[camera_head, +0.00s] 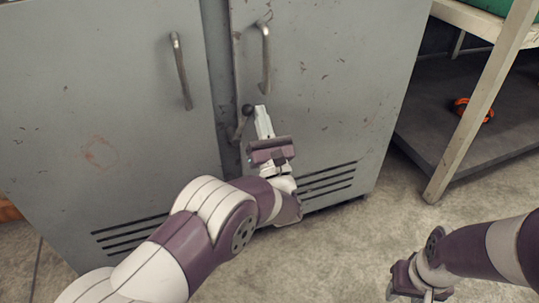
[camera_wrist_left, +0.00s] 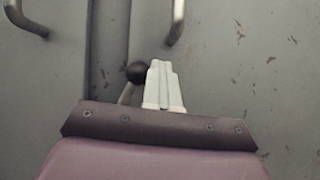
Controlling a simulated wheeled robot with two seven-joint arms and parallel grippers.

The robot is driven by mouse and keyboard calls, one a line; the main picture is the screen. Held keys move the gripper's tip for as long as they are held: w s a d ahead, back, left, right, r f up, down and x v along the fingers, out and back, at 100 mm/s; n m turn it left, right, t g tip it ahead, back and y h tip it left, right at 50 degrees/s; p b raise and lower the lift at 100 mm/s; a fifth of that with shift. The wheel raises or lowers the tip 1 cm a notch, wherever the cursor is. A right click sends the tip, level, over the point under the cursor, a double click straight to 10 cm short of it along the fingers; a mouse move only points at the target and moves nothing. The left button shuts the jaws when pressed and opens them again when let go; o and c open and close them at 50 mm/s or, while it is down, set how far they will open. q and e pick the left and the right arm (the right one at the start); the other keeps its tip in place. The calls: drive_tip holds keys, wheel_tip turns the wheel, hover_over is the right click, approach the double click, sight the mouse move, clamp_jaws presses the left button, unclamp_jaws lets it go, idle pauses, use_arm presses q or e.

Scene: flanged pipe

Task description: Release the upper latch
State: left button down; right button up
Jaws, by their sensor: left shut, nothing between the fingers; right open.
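A latch lever with a dark ball knob (camera_head: 247,109) sits at the seam between the two cabinet doors, its arm slanting down from the knob. The knob also shows in the left wrist view (camera_wrist_left: 136,72), just left of my fingertips. I cannot tell whether this is the upper latch; no other latch shows clearly. My left gripper (camera_head: 262,110) is shut and empty, its pale fingers pointing up beside the knob, close to the right door. Whether they touch the knob is unclear. My right gripper (camera_head: 406,284) is open, low at the right over the floor, its fingertips hard to make out.
The grey cabinet has a left door (camera_head: 100,110) and a right door (camera_head: 340,90), with metal handles (camera_head: 181,70) and (camera_head: 265,58) above my left gripper. A shelf rack (camera_head: 480,100) holding an orange item (camera_head: 472,110) stands at the right. The floor between is clear.

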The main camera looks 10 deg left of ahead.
use_arm(q)
drive_tip(key=shift+s+a+r+n+g+y+b, duration=0.1)
drive_tip(key=shift+s+a+n+g+y+b, duration=0.15)
drive_tip(key=shift+n+g+y+b, duration=0.5)
drive_tip(key=shift+s+a+r+n+g+y+b, duration=0.15)
drive_tip(key=shift+a+n+y+b, duration=0.25)
drive_tip(key=shift+n, duration=0.7)
drive_tip(key=shift+s+a+r+n+g+y+b, duration=0.1)
drive_tip(key=shift+s+a+n+g+y+b, duration=0.1)
drive_tip(key=shift+n+g+y+b, duration=0.55)
use_arm(e)
drive_tip(key=shift+s+a+f, duration=0.15)
drive_tip(key=shift+f, duration=1.95)
use_arm(q)
drive_tip(key=shift+a+r+n, duration=0.1)
drive_tip(key=shift+n, duration=0.4)
use_arm(e)
drive_tip(key=shift+f, duration=0.25)
